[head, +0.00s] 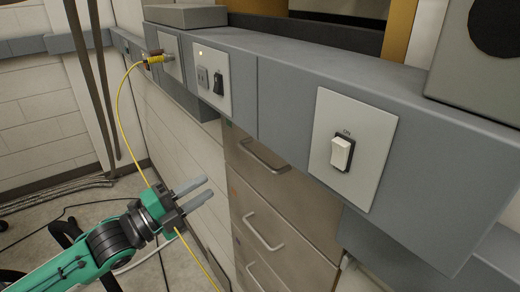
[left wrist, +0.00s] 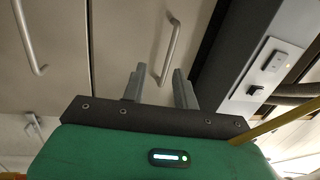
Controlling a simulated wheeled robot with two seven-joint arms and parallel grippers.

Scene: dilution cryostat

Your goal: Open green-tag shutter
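No green tag and no shutter that I can make out shows in either view. My left gripper (head: 209,187) is in the lower left of the head view, its two grey fingers apart with nothing between them. It is in front of the grey wall rail, below it and left of the drawers. In the left wrist view the fingers (left wrist: 159,85) also stand apart and empty, with a drawer handle (left wrist: 172,50) behind them. My right gripper is not in view.
A white plate with an ON rocker switch (head: 341,153) is on the grey rail (head: 280,95). Another plate (head: 211,79) has a black switch and a small light. Drawers (head: 280,200) stand below.

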